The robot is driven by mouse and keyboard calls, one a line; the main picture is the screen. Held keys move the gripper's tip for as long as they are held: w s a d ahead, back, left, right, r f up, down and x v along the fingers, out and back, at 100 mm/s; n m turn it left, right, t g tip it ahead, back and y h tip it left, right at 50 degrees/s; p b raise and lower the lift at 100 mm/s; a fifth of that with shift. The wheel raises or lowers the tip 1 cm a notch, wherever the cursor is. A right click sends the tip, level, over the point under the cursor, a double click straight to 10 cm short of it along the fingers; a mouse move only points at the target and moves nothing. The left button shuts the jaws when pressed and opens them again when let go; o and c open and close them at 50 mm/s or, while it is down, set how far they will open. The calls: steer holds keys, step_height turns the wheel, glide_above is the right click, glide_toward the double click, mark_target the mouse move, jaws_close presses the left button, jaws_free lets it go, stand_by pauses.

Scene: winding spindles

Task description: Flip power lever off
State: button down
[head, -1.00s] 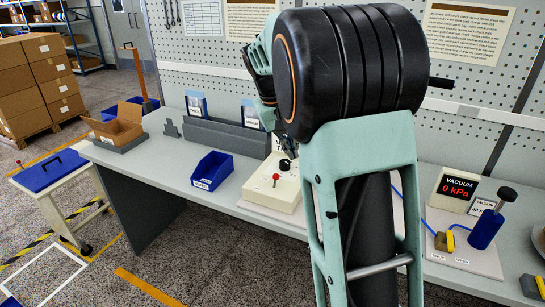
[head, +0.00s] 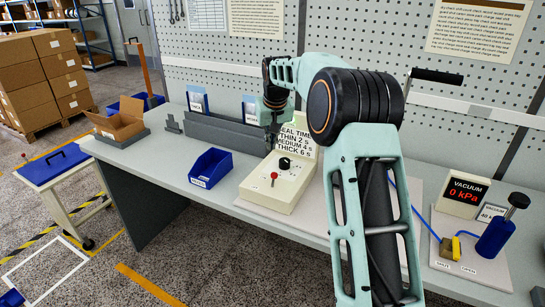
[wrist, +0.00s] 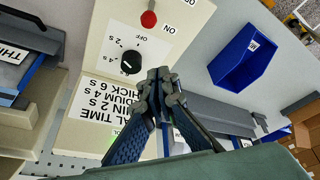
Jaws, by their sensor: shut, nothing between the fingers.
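The power lever has a red round knob (head: 274,176) and stands on the front part of a cream control box (head: 262,197). Its red knob also shows at the top of the wrist view (wrist: 149,19), near an ON label. Its tilt is hard to tell. A black dial (head: 284,163) sits behind the lever on the box; it also shows in the wrist view (wrist: 131,63). My gripper (head: 270,148) is above the back of the box, pointing down, apart from the lever. In the wrist view, its fingers (wrist: 160,76) are together and empty, beside the dial.
A blue bin (head: 212,168) stands just left of the box. A sign with seal times (head: 297,140) stands upright behind the dial. A grey rack (head: 228,135) is at the back. A vacuum display (head: 466,192) and blue cylinder (head: 494,238) stand at the right.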

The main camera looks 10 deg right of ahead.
mark_target(273, 180)
steer(key=p+x, duration=0.1)
steer(key=x, duration=0.8)
steer(key=shift+f, duration=0.25)
steer(key=s, duration=0.2)
steer(key=shift+s+d+r, duration=0.1)
steer(key=shift+s+d, duration=0.05)
steer(key=shift+s, duration=0.2)
steer(key=shift+s+d+p, duration=0.1)
steer(key=shift+s+p, duration=0.2)
steer(key=shift+s, duration=0.3)
steer(key=shift+f+b, duration=0.25)
steer(key=shift+b, duration=0.35)
